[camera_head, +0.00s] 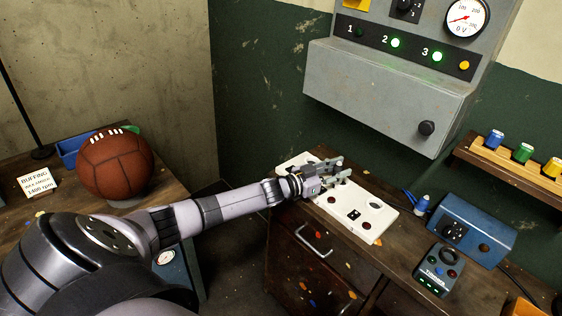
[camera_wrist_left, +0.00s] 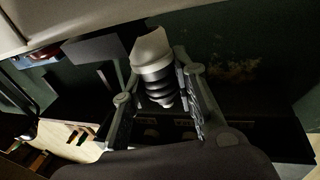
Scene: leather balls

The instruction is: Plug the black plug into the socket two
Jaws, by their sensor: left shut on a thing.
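My left gripper (camera_head: 340,169) reaches over the far left part of a white socket board (camera_head: 385,212) on the wooden bench. In the left wrist view, its fingers close on a dark ribbed piece with a pale end (camera_wrist_left: 157,65), which appears to be the black plug. In the head view the gripper hides this piece, and I cannot tell whether it touches the board. I cannot read which is socket two. My right gripper is not in view.
A grey wall panel (camera_head: 390,85) with lit green lamps at 2 and 3 overhangs behind the board. A leather ball (camera_head: 115,165) stands left.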

